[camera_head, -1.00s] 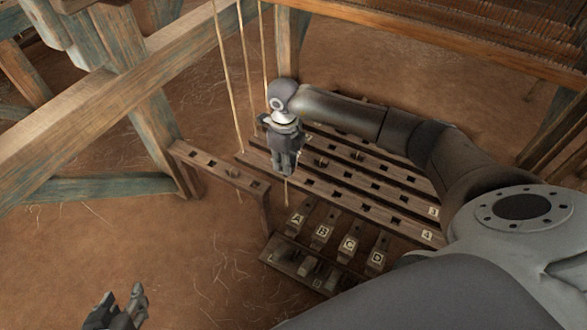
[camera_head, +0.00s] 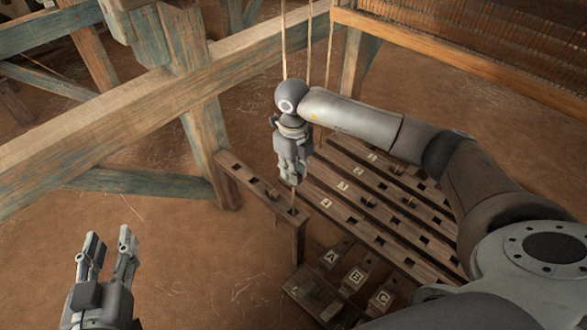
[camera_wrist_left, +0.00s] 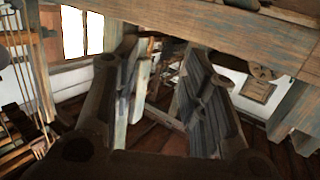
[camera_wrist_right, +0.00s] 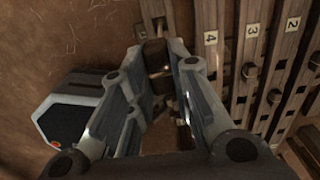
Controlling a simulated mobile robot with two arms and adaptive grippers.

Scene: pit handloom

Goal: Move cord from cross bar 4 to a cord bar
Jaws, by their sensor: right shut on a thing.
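The bar also shows between the fingers in the right wrist view (camera_wrist_right: 154,12). Whether the fingers touch it I cannot tell. Cross bar 4 (camera_head: 384,239) lies just right of it, its label also visible in the right wrist view (camera_wrist_right: 210,38). My left gripper (camera_head: 110,242) is open and empty at lower left, away from the bars.
Other numbered cross bars (camera_head: 395,192) with holes and pegs lie beyond bar 4. Lettered pedals (camera_head: 356,277) are in front. Cords (camera_head: 310,45) hang behind my right wrist. A thick wooden beam (camera_head: 110,137) crosses at left. Bare floor (camera_head: 190,265) is clear at lower left.

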